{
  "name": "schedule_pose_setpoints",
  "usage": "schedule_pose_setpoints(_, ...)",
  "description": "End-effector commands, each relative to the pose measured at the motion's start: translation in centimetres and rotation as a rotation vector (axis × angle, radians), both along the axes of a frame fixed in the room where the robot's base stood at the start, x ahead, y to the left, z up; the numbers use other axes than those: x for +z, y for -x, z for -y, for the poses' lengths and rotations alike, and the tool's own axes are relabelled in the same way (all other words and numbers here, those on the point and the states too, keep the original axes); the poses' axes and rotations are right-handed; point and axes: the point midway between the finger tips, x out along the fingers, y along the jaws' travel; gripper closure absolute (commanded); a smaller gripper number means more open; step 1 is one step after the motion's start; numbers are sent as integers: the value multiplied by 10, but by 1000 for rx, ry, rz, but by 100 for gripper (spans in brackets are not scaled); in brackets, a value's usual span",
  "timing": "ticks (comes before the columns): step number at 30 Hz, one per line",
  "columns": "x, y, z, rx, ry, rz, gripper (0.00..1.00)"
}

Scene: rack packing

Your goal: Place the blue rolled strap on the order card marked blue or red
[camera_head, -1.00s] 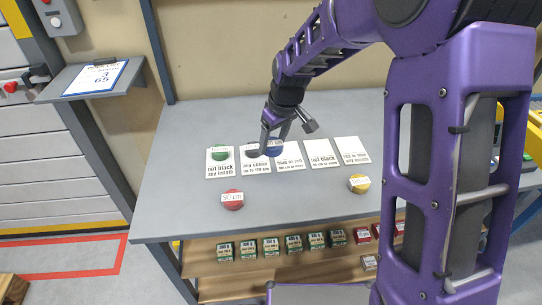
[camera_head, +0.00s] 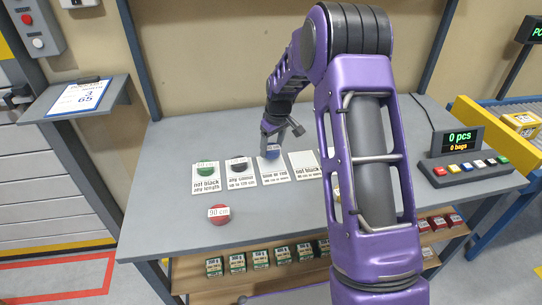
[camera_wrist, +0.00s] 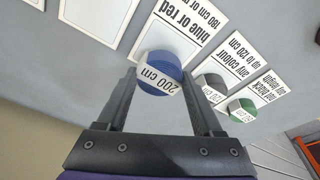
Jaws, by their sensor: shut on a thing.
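The blue rolled strap (camera_wrist: 163,68), with a white 200 cm label, is between the fingertips of my gripper (camera_wrist: 163,88) in the wrist view. My gripper is shut on it. The card marked blue or red, 180 cm or more (camera_wrist: 203,22), lies directly under or just beyond the strap, which covers part of its edge. In the head view the strap (camera_head: 271,153) shows below my gripper (camera_head: 270,145), at the far part of the blue or red card (camera_head: 275,176). I cannot tell whether the strap touches the card.
A black strap (camera_head: 239,164) and a green strap (camera_head: 205,168) lie on the two cards to the left. A red 90 cm strap (camera_head: 219,214) lies nearer the front. A button panel (camera_head: 466,168) stands on the right of the table (camera_head: 160,220).

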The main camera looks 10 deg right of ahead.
Motion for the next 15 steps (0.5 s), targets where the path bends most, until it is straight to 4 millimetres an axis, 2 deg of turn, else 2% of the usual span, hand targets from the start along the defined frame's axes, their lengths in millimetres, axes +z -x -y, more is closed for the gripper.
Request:
schedule_pose_setpoints(7,-34,1,0,0,0,-4,98)
schedule_pose_setpoints(15,-36,0,0,0,0,0,98)
